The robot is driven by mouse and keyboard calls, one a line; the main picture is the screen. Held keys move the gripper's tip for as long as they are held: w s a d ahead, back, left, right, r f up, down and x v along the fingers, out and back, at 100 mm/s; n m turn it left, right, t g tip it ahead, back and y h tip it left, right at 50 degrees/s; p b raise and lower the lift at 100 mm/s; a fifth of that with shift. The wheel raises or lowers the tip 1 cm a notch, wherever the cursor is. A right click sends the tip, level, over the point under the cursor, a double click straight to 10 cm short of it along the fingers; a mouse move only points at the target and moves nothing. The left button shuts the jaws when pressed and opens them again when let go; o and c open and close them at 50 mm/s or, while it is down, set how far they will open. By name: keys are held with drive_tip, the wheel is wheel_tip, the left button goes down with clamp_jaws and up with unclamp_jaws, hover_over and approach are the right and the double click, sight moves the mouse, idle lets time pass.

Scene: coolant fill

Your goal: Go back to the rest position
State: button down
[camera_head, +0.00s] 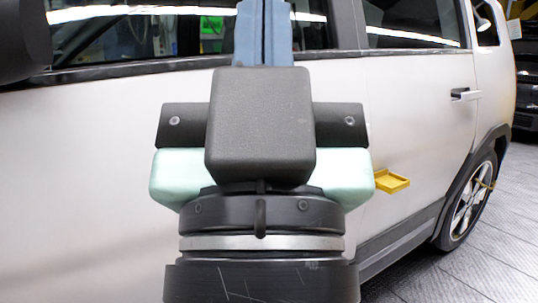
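My gripper (258,125) fills the middle of the head view, seen from behind, with a black block, a dark crossbar and pale teal sides above a black and silver wrist. I cannot tell whether this is the fingers or something held. The fingertips are not clearly visible, so open or shut does not show. The gripper is in front of a white car (90,180).
The car's side stretches across the view, with a rear wheel (468,200) at the right. A small yellow tray-like piece (392,181) shows just right of my gripper. A dark rounded part cuts into the upper left corner. Grey floor (480,270) is clear at lower right.

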wheel_tip(320, 180, up, 36)
drive_tip(key=p, duration=3.3)
drive_tip(key=shift+w+d, duration=0.15)
drive_tip(key=shift+w, duration=0.05)
drive_tip(key=shift+w, duration=0.1)
